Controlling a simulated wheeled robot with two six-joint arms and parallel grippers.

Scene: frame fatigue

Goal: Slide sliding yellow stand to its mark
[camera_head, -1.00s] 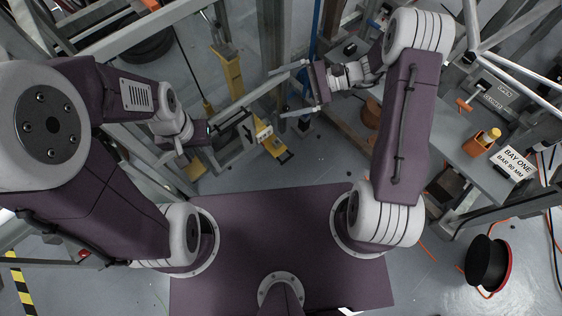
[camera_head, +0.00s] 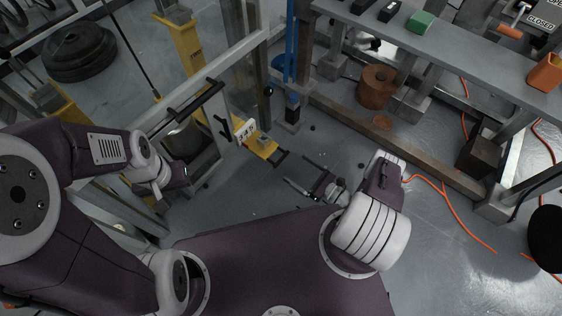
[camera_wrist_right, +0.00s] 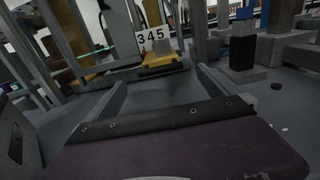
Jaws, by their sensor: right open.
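A low yellow stand (camera_head: 264,149) with a black handle bar (camera_head: 281,158) projects from the frame onto the floor, left of centre in the head view. A white plate numbered 3 4 5 (camera_head: 245,132) stands by it. The stand (camera_wrist_right: 160,55) and plate (camera_wrist_right: 153,36) also show ahead in the right wrist view. My right gripper (camera_head: 307,178) is open and empty, low over the floor on the near side of the handle, apart from it. Its spread fingers (camera_wrist_right: 161,78) point at the stand. My left gripper (camera_head: 184,173) is by the frame at left; its jaws are unclear. I cannot make out the mark.
A grey bench (camera_head: 465,65) and a rusty beam (camera_head: 400,145) lie to the right. Orange cables (camera_head: 455,220) cross the right floor. The floor around my right gripper is mostly clear.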

